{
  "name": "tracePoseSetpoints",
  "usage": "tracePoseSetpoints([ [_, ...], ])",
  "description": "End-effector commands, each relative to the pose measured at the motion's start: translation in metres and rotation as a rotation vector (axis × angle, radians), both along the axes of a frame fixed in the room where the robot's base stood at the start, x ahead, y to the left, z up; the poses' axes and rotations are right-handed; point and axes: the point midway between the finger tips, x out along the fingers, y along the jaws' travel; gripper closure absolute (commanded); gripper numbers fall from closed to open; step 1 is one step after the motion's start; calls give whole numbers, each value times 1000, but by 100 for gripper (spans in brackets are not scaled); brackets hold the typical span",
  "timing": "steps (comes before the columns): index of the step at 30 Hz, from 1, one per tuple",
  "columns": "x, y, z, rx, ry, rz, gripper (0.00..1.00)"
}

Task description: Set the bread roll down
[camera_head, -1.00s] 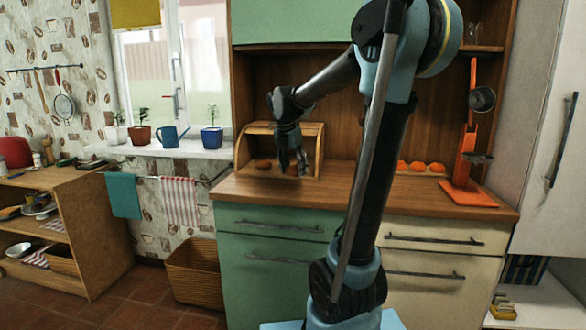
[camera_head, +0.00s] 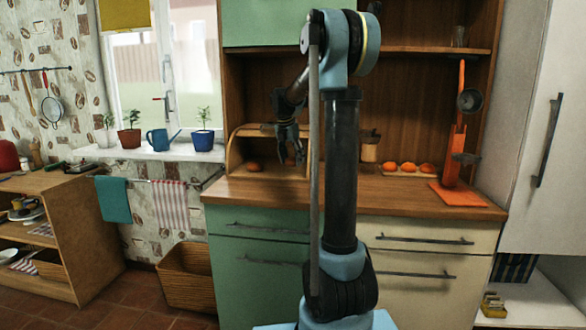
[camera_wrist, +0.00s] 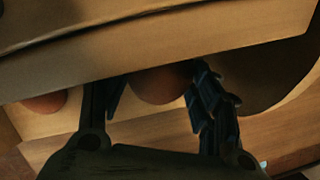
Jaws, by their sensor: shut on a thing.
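My gripper (camera_head: 291,160) is at the front of the wooden bread box (camera_head: 232,160), towards its right side. In the wrist view its two dark fingers (camera_wrist: 160,100) are shut on a brown bread roll (camera_wrist: 158,88). A wooden panel of the box (camera_wrist: 200,45) hides the upper part of this roll. Another roll (camera_head: 254,167) lies in the left part of the box, and a roll (camera_wrist: 45,103) shows at the left in the wrist view. I cannot tell whether the held roll touches the box floor.
The box stands on a wooden counter (camera_head: 400,194). Potted plants (camera_head: 202,138) and a blue watering can (camera_head: 158,139) stand on the windowsill.

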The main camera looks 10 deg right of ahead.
Motion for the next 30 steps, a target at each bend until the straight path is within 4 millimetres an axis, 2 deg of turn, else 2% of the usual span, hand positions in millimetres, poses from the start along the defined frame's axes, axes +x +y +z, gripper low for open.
tracePoseSetpoints([
  [4,9,-4,-3,0,0,-2,70],
  [9,8,-4,-28,0,0,-2,70],
  [12,7,-4,-35,0,0,-2,70],
  [22,7,-4,-37,0,0,-2,70],
  [23,7,-4,-37,0,0,-2,39],
  [25,7,-4,-37,0,0,-2,23],
  [30,7,-4,-37,0,0,-2,23],
])
